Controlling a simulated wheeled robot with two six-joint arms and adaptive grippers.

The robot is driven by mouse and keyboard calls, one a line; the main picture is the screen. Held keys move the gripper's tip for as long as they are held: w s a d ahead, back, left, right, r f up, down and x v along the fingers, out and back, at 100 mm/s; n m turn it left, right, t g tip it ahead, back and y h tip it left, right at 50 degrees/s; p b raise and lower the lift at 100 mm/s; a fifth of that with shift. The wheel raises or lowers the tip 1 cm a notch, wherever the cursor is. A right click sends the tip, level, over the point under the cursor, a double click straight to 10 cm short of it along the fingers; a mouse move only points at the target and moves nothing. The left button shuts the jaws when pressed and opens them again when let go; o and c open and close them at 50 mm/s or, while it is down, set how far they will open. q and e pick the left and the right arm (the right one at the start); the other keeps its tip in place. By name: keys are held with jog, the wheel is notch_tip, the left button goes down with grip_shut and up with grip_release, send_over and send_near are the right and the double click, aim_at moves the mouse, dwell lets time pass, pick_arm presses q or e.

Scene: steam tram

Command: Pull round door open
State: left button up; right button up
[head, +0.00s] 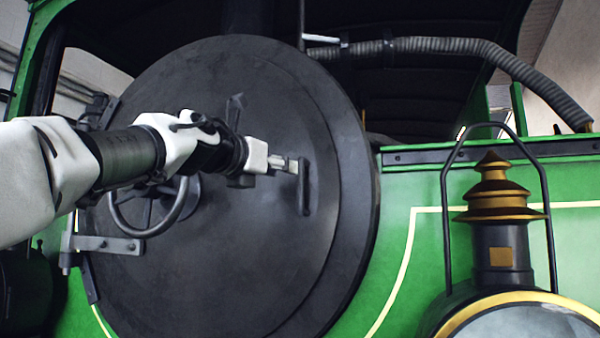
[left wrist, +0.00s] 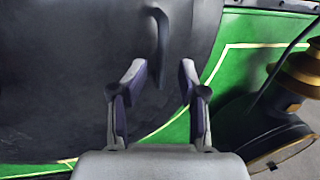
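The round door (head: 250,260) is a large dark grey disc on the front of the green steam tram, and it looks shut. A dark vertical bar handle (head: 304,187) stands on its right half. My left gripper (head: 290,165) is in front of the door, with its fingertips right by the upper part of the handle. In the left wrist view the left gripper (left wrist: 163,70) is open, its fingers apart on either side of the lower handle (left wrist: 160,40). Contact with the handle cannot be made out. My right gripper is not in view.
A handwheel (head: 150,215) and a hinge strap (head: 107,244) are on the door's left side, partly behind my left arm. A lamp (head: 497,215) with a brass top and a wire bail stands at the right. A ribbed hose (head: 430,46) runs above the green body (head: 400,230).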

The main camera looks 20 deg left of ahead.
aim_at(298, 178)
pick_arm(q)
jog(key=p+x, duration=0.1)
jog(key=x, duration=0.1)
jog(key=p+x, duration=0.2)
jog(key=x, duration=0.1)
jog(key=f+p+x, duration=0.1)
jog(key=p+x, duration=0.1)
jog(key=x, duration=0.1)
jog(key=shift+d, duration=0.15)
jog(key=shift+w, duration=0.35)
jog(key=shift+s+r, duration=0.15)
jog(key=shift+s, duration=0.45)
jog(key=shift+w, duration=0.25)
grip_shut()
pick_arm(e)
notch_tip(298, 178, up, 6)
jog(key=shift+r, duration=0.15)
